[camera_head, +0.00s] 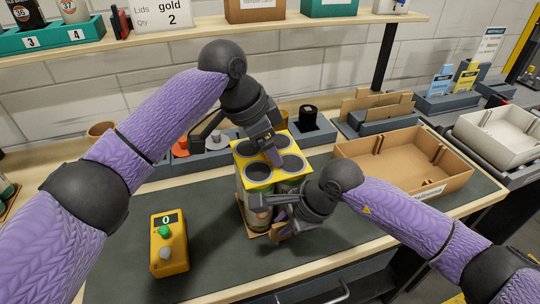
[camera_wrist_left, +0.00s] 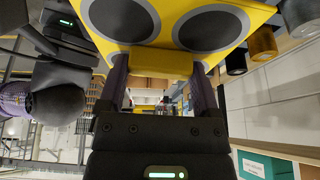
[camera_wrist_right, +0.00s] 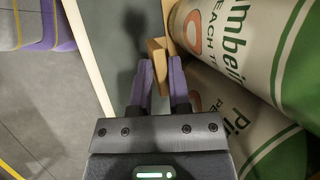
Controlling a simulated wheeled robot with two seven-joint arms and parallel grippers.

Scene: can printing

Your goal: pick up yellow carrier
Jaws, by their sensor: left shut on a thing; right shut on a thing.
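The cans' far sides are hidden.
A yellow counter device (camera_head: 170,256) reading 0 stands left on the mat (camera_head: 120,262). An open tan tray (camera_head: 405,165) lies right of the cans. Grey holders (camera_head: 215,158) line the back. A shelf (camera_head: 190,30) hangs above. The front of the mat is clear.

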